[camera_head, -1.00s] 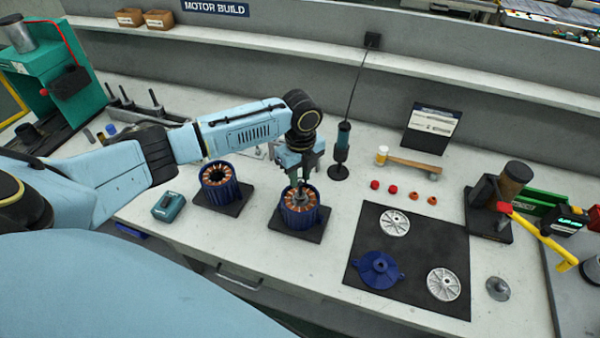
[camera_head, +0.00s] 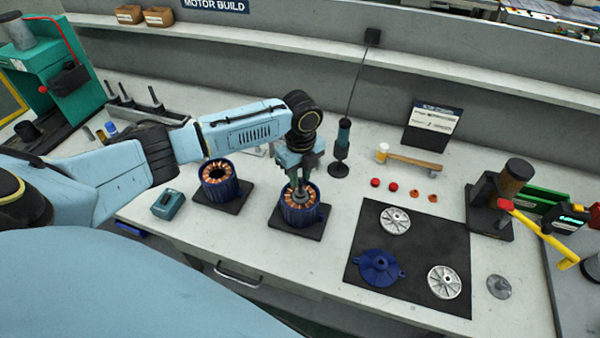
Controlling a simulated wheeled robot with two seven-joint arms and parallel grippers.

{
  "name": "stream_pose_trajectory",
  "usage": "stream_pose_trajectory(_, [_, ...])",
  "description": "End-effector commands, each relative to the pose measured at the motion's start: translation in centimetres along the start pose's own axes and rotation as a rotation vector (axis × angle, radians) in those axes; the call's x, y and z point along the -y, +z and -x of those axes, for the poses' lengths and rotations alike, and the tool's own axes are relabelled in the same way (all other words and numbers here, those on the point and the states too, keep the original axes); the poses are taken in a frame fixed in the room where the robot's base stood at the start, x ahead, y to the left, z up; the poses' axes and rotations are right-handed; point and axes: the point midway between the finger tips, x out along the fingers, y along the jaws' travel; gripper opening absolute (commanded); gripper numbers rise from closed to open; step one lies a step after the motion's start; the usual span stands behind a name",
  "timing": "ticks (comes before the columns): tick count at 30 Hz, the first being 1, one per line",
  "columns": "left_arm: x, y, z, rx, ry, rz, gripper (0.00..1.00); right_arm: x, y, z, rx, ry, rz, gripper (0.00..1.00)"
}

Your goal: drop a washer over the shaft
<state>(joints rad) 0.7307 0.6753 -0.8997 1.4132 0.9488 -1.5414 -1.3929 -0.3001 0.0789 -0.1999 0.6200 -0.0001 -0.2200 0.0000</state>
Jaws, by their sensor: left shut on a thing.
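My left gripper (camera_head: 299,182) points straight down over the right blue stator (camera_head: 299,213), which has a ring of copper windings and stands on a dark square pad. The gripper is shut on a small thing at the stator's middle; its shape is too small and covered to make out. Grey metal shows in the bore below the fingertips, and I cannot tell shaft from held part there. A washer is not clearly visible in the grip. Two small orange rings (camera_head: 423,196) lie on the bench at right. My right gripper is not in view.
A second blue stator (camera_head: 217,184) stands close at left, with a teal box (camera_head: 168,204) beside it. A black mat (camera_head: 416,246) holds two silver discs and a blue flanged part. A mallet (camera_head: 410,160) lies farther back.

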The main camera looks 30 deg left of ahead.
Motion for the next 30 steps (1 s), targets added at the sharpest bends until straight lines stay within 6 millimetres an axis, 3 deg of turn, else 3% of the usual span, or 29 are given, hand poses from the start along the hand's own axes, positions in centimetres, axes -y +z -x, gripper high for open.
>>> stream_pose_trajectory(14, [0.00,-0.01,-1.15,0.000,0.000,0.000,0.13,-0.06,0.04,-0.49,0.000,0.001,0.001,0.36])
stream_pose_trajectory(15, [0.00,-0.01,-1.14,0.000,0.000,0.000,0.28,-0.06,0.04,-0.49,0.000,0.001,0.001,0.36])
stream_pose_trajectory(20, [0.01,-0.01,-1.12,0.000,0.000,0.000,0.49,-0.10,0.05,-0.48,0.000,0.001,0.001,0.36])
stream_pose_trajectory(26, [0.02,-0.01,-1.11,0.000,0.000,0.000,0.51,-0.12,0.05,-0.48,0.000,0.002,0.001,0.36])
stream_pose_trajectory(30, [0.02,-0.01,-1.11,0.000,0.000,0.000,0.62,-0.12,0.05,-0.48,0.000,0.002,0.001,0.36])
